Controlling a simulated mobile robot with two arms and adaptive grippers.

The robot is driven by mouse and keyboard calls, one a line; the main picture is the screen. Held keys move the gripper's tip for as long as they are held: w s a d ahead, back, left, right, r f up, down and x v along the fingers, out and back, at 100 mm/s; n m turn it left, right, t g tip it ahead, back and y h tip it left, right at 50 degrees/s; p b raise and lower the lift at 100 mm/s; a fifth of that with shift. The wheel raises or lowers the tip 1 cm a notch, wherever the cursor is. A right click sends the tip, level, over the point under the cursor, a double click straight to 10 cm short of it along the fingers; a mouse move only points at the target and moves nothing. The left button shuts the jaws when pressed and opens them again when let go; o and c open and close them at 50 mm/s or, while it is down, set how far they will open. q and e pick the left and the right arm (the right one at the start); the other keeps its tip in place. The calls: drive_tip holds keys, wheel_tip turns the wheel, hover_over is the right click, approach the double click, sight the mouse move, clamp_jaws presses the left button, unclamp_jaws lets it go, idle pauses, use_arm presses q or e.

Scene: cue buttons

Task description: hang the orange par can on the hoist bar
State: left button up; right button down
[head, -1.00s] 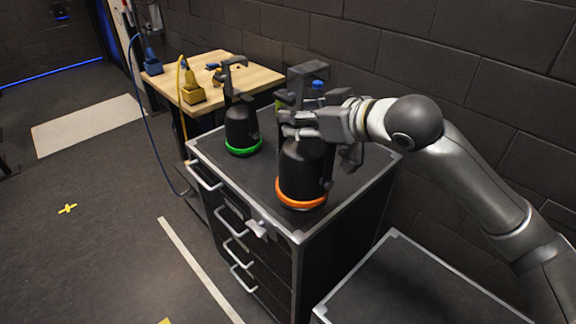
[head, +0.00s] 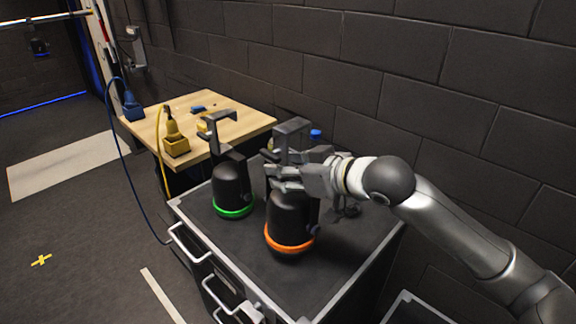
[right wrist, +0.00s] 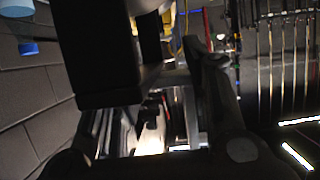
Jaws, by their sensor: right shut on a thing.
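The orange par can (head: 291,215), a black can with an orange rim, is upright over the front part of the black cabinet top; I cannot tell whether it touches. Its dark hook clamp (head: 292,132) rises above it. My right gripper (head: 283,178) is shut on its upper part, reaching in from the right. In the right wrist view a black block, likely part of the clamp (right wrist: 100,55), fills the upper left beside a gripper finger. A grey horizontal bar (head: 35,19), possibly the hoist bar, is far off at the top left. My left gripper is not in view.
A green-rimmed par can (head: 231,183) stands close left on the cabinet (head: 330,265). A blue-capped bottle (head: 316,135) is behind the clamp. A wooden table (head: 245,122) holds yellow and blue plugs with hanging cables. A block wall closes the back; floor at left is open.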

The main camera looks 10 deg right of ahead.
sight(288, 193)
drive_tip(key=shift+w+f, duration=0.15)
drive_tip(key=shift+f, duration=2.15)
drive_tip(key=c, duration=1.3)
unclamp_jaws()
drive_tip(key=shift+f, duration=0.3)
drive_tip(key=o, duration=0.5)
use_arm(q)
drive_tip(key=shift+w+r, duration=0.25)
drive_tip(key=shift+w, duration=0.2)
use_arm(e)
drive_tip(key=shift+r, duration=0.1)
